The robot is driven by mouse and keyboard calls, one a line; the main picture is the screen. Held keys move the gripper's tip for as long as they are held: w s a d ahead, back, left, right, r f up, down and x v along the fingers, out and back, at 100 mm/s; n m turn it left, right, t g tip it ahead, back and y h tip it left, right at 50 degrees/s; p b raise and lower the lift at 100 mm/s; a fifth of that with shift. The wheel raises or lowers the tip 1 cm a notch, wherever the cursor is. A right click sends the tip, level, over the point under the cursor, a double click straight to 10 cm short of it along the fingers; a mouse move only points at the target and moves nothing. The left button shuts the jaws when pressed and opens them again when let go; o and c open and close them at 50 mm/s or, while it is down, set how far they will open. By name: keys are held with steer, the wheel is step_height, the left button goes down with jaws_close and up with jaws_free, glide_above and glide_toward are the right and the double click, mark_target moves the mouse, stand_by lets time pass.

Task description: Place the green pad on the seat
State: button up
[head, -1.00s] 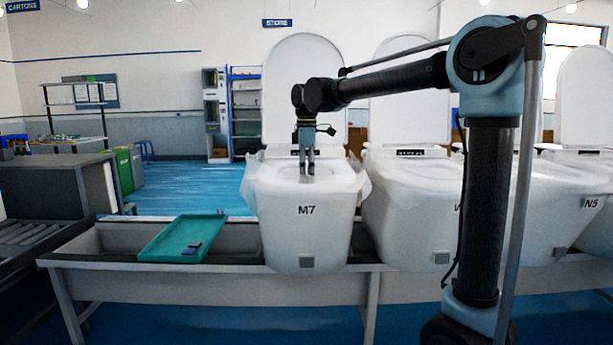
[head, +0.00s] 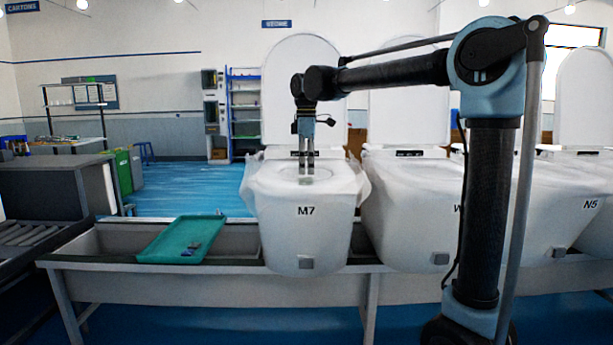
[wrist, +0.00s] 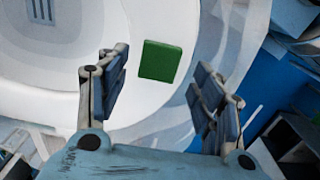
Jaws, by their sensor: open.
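The green pad (wrist: 160,61) shows in the wrist view as a flat square lying on the white seat (wrist: 140,22), near its outer edge. My gripper (wrist: 160,66) is open, with one finger on each side of the pad and a gap to each. In the head view my gripper (head: 306,172) points down over the seat of the white toilet marked M7 (head: 305,230). I cannot make out the pad in the head view.
A teal tray (head: 160,246) with small dark pieces (head: 192,249) lies on the grey trough bench left of the toilet. More white toilets (head: 420,205) stand close on the right. Raised lids (head: 303,90) stand behind the seats.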

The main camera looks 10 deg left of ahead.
mark_target(306, 179)
step_height(306, 179, up, 9)
steer(key=shift+f, duration=0.15)
steer(key=s+d+f+m, duration=0.2)
steer(key=d+f+m, duration=0.15)
steer(key=d, duration=0.55)
steer(key=s+d+f+m+t, duration=0.1)
steer(key=s+d+f+m, duration=0.2)
steer(key=d+f, duration=0.35)
steer(key=s+d+f+m, duration=0.2)
steer(key=d+f+m, duration=0.1)
steer(key=d, duration=0.7)
steer(key=s+d+f+m, duration=0.5)
steer(key=s+d+f, duration=0.2)
steer(key=f, duration=0.5)
steer(key=s+d+f+m+t, duration=0.1)
steer(key=s+d+f+m, duration=0.5)
steer(key=f, duration=0.6)
steer(key=s+d, duration=0.2)
steer(key=s, duration=0.1)
steer(key=shift+s+f, duration=0.2)
steer(key=shift+f, duration=0.2)
steer(key=shift+w+f, duration=0.2)
steer(key=shift+w, duration=0.3)
